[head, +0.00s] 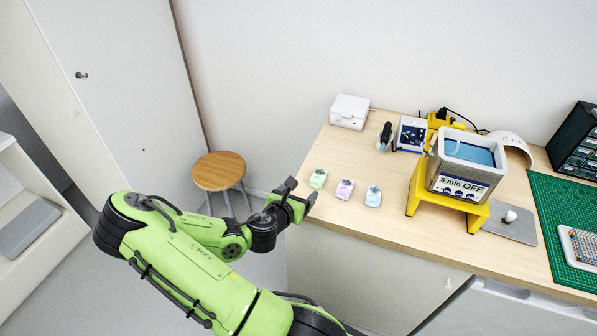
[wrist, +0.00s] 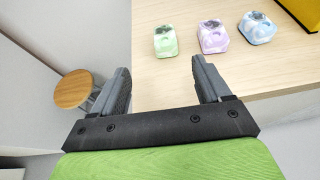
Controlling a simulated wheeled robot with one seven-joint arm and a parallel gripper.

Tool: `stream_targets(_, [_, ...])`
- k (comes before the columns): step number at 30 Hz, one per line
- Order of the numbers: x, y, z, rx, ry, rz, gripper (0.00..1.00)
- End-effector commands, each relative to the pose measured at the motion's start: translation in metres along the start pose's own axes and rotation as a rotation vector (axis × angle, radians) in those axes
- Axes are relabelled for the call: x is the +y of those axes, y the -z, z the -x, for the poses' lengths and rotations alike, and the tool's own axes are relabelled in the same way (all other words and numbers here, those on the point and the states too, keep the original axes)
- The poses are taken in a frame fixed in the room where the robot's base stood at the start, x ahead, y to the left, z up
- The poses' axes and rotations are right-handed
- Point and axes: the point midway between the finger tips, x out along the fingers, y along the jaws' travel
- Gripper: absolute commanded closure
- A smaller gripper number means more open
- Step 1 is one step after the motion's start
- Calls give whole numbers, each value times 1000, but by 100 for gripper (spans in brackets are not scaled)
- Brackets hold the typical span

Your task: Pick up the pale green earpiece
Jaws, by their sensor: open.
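The pale green earpiece (head: 318,179) sits at the left end of a row of three on the wooden bench, near its left edge. It also shows in the wrist view (wrist: 165,42), beyond and between my fingertips. My gripper (head: 300,192) is open and empty, at the bench's left edge, just left of and apart from the green earpiece. In the wrist view the two dark fingers of my gripper (wrist: 162,78) stand wide apart with bare bench between them. A lilac earpiece (head: 344,189) and a pale blue earpiece (head: 373,196) sit to the right of the green one.
A white box (head: 349,112) stands behind the earpieces. A grey tank with blue liquid (head: 466,168) on a yellow stand (head: 449,205) is to the right. A round stool (head: 219,171) stands left of the bench (head: 385,226). Bare bench lies in front of the row.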

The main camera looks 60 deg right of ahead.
Motion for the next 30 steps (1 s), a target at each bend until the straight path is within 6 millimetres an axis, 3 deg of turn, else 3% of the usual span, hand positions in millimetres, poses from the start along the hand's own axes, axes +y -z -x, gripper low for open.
stream_targets(12, [-1,0,-93,-1,2,-5,23])
stream_targets(17, [-2,0,-112,-1,3,-5,23])
stream_targets(24, [-2,0,-152,0,2,-4,23])
stream_targets(30, [-1,0,-155,1,1,-4,23])
